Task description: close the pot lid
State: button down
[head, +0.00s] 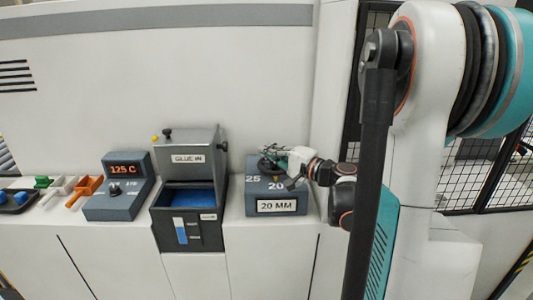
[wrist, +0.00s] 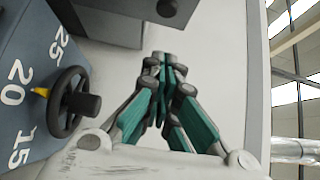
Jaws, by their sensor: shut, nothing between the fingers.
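The grey glue pot (head: 190,236) stands on the counter with its lid (head: 192,141), marked GLUE IN, raised at the back. Blue shows inside the open pot. A dark knob (head: 167,134) sits at the lid's upper left. My gripper (head: 268,150) is to the right of the pot and apart from it, above the 20 MM dial box. In the wrist view my gripper (wrist: 163,58) is shut and empty, fingers together. A grey part with a dark knob (wrist: 167,8) shows at the top there, probably the lid.
The blue-grey dial box (head: 288,187) stands right of the pot, with a black handwheel (wrist: 72,103) close beside my fingers in the wrist view. A 125 C control box (head: 112,204) is left of the pot. Orange, white and green parts lie farther left. A mesh fence stands at right.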

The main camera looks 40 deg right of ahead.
jog(key=w+a+b, duration=0.1)
jog(key=w+a, duration=0.4)
jog(key=w, duration=0.3)
jog(key=shift+w+f+b, duration=0.15)
jog(key=shift+w+b, duration=0.2)
jog(key=shift+w, duration=0.05)
